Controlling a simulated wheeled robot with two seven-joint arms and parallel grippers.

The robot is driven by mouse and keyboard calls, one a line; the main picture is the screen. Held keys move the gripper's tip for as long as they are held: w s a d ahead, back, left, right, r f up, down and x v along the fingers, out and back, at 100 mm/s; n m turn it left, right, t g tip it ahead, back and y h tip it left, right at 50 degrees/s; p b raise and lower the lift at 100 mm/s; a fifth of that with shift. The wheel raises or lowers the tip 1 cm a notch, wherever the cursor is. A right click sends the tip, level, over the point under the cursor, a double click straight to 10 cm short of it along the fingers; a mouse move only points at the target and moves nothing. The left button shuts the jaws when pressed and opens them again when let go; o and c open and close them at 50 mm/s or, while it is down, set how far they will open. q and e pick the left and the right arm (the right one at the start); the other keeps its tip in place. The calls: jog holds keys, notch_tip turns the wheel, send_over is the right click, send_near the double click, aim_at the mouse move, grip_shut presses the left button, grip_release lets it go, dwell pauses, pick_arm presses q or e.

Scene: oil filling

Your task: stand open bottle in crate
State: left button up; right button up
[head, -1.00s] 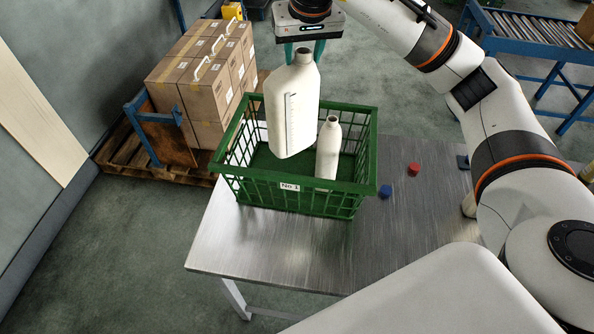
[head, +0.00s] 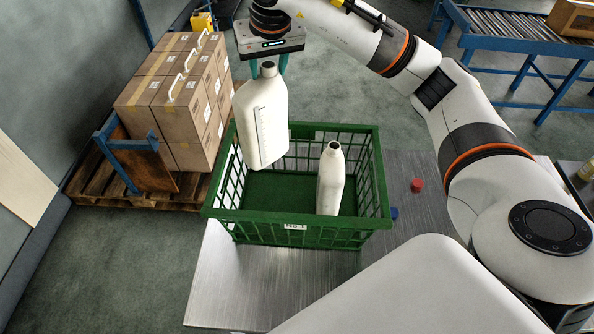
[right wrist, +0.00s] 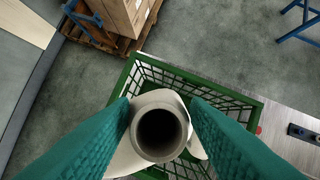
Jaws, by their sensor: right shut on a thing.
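My right gripper (head: 267,68) is shut on the neck of a large white open bottle (head: 262,122) and holds it upright, slightly tilted, over the left part of the green crate (head: 300,222). In the right wrist view, the teal fingers (right wrist: 160,130) stand on both sides of the bottle's open mouth (right wrist: 158,135). Whether the bottle's base is below the crate's rim is hard to tell. A smaller white open bottle (head: 331,180) stands inside the crate, right of the middle. My left gripper is not in view.
The crate stands on a metal table (head: 240,285). A red cap (head: 417,185) and a blue cap (head: 394,213) lie right of the crate. Stacked cartons (head: 180,100) on a pallet are at the left. A roller conveyor (head: 520,25) is at the back right.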

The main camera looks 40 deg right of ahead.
aim_at(272, 88)
jog(key=f, duration=0.1)
jog(key=f+b, duration=0.1)
jog(key=f, duration=0.2)
jog(key=shift+s+f+b, duration=0.35)
jog(key=f, duration=0.2)
jog(key=f+b, duration=0.1)
jog(key=f, duration=0.3)
jog(key=shift+w+b, duration=0.25)
jog(key=shift+b, duration=0.15)
notch_tip(272, 88, down, 10)
jog(key=p, duration=0.3)
jog(key=shift+f, duration=0.2)
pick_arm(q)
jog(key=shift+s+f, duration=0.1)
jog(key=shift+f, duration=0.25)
pick_arm(e)
jog(key=shift+f, duration=0.1)
jog(key=shift+f, duration=0.15)
jog(key=o, duration=1.3)
jog(key=shift+c, duration=0.2)
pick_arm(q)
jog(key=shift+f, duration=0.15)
